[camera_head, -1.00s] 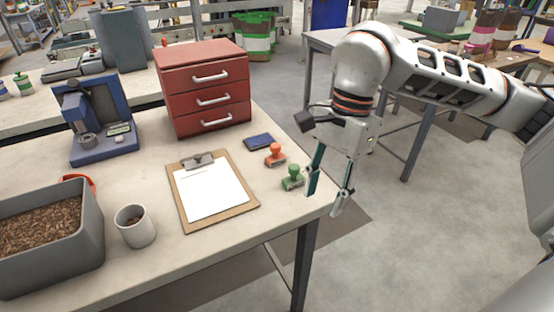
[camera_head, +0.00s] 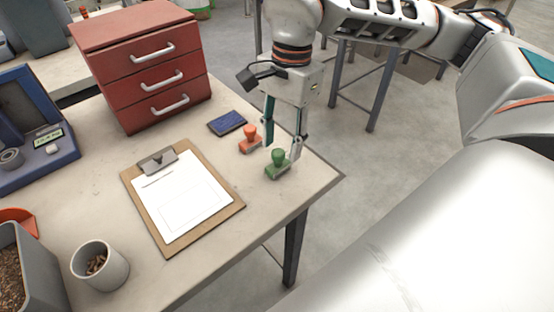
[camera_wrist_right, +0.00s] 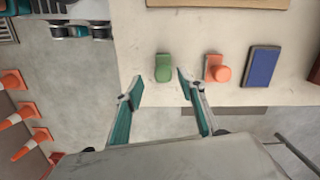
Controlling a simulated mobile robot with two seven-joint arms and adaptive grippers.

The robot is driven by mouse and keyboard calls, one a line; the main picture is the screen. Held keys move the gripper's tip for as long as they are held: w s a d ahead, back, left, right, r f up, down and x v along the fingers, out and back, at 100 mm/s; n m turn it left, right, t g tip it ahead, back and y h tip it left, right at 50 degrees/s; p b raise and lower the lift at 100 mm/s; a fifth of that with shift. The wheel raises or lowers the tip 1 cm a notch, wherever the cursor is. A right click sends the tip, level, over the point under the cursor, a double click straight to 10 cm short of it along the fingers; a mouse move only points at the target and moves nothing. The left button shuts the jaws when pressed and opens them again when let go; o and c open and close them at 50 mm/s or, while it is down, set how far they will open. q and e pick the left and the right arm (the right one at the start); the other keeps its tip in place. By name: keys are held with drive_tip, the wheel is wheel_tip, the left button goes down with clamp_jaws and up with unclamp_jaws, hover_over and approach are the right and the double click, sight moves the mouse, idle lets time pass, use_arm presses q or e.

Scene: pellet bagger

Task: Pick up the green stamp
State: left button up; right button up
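The green stamp (camera_head: 278,164) stands upright on the table near its right corner, beside the orange stamp (camera_head: 250,138). My right gripper (camera_head: 282,150) points down close behind the green stamp, with its fingers apart and nothing between them. The orange stamp (camera_wrist_right: 216,68) lies ahead and to the right, beyond the open fingers (camera_wrist_right: 158,88). I cannot tell whether a finger touches either stamp. My left gripper is not in view.
A blue ink pad (camera_head: 227,123) lies behind the stamps. A clipboard (camera_head: 236,207) with paper lies to their left, and a red drawer cabinet (camera_head: 105,60) stands behind it. A cup of pellets (camera_head: 112,268) stands at the front left. The table (camera_head: 318,176) ends just right of the stamps.

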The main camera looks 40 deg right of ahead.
sight(279, 151)
drive_tip(key=f, duration=0.4)
drive_tip(key=shift+w+a+b, duration=0.2)
drive_tip(key=shift+a+b, duration=0.1)
drive_tip(key=c, duration=1.1)
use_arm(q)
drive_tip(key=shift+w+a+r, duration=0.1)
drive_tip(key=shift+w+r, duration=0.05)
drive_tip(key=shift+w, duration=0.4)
use_arm(e)
clamp_jaws()
use_arm(q)
drive_tip(key=p, duration=0.1)
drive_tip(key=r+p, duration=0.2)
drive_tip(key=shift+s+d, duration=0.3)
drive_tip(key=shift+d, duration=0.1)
use_arm(e)
wheel_tip(279, 151, up, 20)
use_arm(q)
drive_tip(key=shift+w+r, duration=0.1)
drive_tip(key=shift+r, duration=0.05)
use_arm(e)
unclamp_jaws()
